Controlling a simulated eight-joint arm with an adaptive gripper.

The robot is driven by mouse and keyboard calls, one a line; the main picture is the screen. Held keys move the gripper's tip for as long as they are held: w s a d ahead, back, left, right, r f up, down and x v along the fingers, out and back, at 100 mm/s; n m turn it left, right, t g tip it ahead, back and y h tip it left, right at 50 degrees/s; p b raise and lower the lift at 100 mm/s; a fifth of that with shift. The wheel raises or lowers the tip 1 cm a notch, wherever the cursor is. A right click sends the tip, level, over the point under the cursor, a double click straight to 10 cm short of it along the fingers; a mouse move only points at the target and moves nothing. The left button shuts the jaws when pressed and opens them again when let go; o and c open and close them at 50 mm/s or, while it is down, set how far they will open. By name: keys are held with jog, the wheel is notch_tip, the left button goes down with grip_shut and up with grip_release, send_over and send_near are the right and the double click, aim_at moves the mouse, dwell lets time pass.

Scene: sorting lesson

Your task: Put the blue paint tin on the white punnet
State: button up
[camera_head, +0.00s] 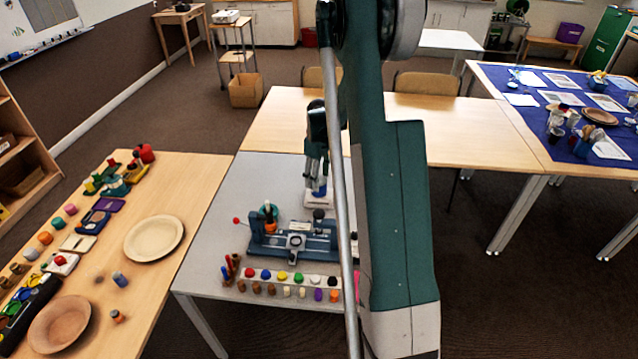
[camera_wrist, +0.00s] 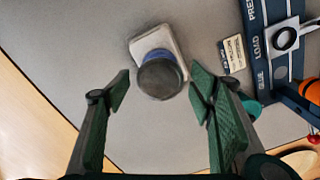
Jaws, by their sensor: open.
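The blue paint tin (camera_wrist: 161,78), with a dark round top and a blue side, stands upright on the white punnet (camera_wrist: 145,44) in the wrist view. It covers the near part of the punnet, so its full contact is hidden. In the head view, the tin (camera_head: 319,189) shows as a small blue patch below my gripper, over the white punnet (camera_head: 313,201). My gripper (camera_wrist: 161,93) is open. Its green-padded fingers stand apart to the left and right of the tin, with gaps showing on both sides.
A blue fixture board (camera_head: 290,243) with a ring and an orange-handled tool lies close by on the grey table (camera_head: 225,210). A row of coloured pegs runs along the table's front. The grey surface left of the punnet is clear.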

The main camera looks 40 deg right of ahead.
notch_tip(320, 180, up, 8)
jog(key=shift+r+p, duration=0.1)
jog(key=shift+p, duration=0.3)
dwell(0.6)
jog(key=s+a+r+m+t, duration=0.1)
jog(key=s+a+r+t, duration=0.1)
jog(key=s+a+r, duration=0.65)
jog(key=s+a+r+m+t, duration=0.1)
jog(key=s+a+r, duration=0.2)
jog(key=a+r, duration=1.05)
jog(key=s+a+f+m+t, duration=0.1)
jog(key=s+a+t, duration=0.3)
jog(key=s+a, duration=1.5)
jog(key=shift+s+a+f+m, duration=0.2)
jog(key=shift+s+m, duration=0.1)
jog(key=shift+s, duration=0.25)
